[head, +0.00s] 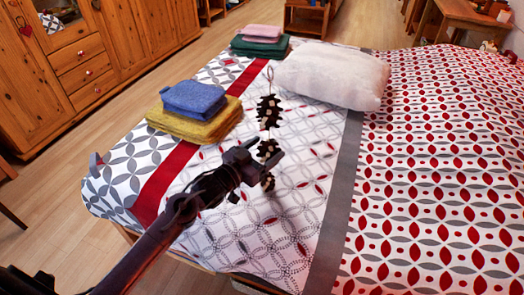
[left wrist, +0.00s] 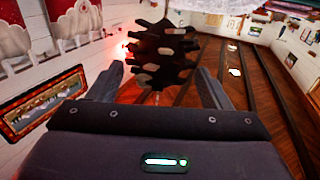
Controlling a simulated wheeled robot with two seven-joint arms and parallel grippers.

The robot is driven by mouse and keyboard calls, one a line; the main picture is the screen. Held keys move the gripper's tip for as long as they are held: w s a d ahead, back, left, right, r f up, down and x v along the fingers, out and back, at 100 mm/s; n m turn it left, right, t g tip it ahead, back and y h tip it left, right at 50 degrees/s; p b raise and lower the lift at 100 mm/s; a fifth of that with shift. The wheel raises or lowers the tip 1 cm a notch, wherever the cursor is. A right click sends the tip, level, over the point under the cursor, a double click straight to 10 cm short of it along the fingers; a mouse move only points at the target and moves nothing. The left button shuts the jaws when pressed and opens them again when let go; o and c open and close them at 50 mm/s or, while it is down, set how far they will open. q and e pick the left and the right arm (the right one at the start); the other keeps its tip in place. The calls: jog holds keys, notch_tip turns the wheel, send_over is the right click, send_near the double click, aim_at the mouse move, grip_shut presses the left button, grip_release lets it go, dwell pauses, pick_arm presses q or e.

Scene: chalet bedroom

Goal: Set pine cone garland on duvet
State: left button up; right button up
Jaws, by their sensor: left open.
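The pine cone garland (head: 268,111) is a string of dark brown cones with pale scale tips and a thin loop at its top. It runs up and down in the head view, over the white patterned part of the duvet (head: 290,235). I cannot tell whether it touches the duvet. My left gripper (head: 262,157) is open at the garland's middle. In the left wrist view, one cone of the garland (left wrist: 165,48) shows large ahead, between the spread fingers of the left gripper (left wrist: 160,75), with string below it. The fingers look clear of that cone. My right gripper is out of view.
A blue folded cloth (head: 194,99) on a yellow one (head: 196,125) lies left of the garland. A pink and green stack (head: 262,46) and a white pillow (head: 333,73) lie farther back. Wooden cabinets (head: 85,60) stand at left. The duvet's red-patterned right side is clear.

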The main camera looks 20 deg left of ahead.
pick_arm(q)
jog(key=shift+r, duration=0.2)
jog(key=shift+s+a+f, duration=0.1)
jog(key=shift+s+a, duration=0.05)
jog(key=shift+s, duration=0.2)
jog(key=v, duration=1.1)
jog(key=shift+p, duration=0.3)
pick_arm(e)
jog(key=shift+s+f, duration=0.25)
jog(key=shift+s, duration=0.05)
pick_arm(q)
jog(key=shift+s+a, duration=0.1)
jog(key=shift+s, duration=0.05)
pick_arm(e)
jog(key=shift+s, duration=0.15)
